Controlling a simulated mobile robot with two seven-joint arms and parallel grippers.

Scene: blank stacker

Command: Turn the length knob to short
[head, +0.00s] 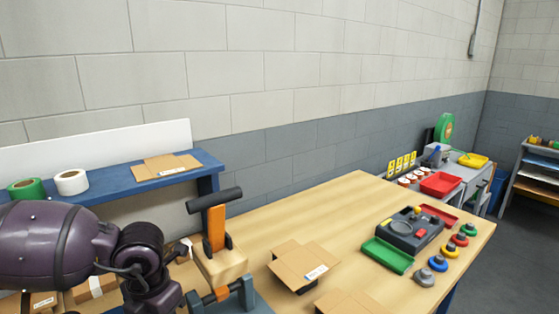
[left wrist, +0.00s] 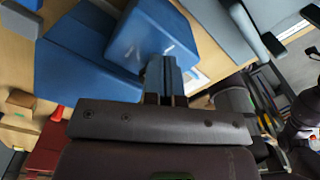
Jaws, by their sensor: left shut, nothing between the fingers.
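I cannot make out the length knob or its marking in either view. In the left wrist view a large blue machine body (left wrist: 150,35) with slanted faces fills the top, close beyond my left gripper (left wrist: 165,88). The gripper is shut with nothing held. Its tips overlap the blue body in the picture, and I cannot tell whether they touch it. In the head view my left arm comes in at the lower left, and its fingers are out of frame. My right gripper is not in view.
A wooden block with an orange lever (head: 216,228) and a blue-grey clamp (head: 246,290) stand beside my left arm. The wooden table (head: 330,215) holds flat cardboard blanks (head: 302,264), a grey control box (head: 410,228), a green tray (head: 388,255) and several coloured buttons. A blue shelf (head: 205,165) holds tape rolls.

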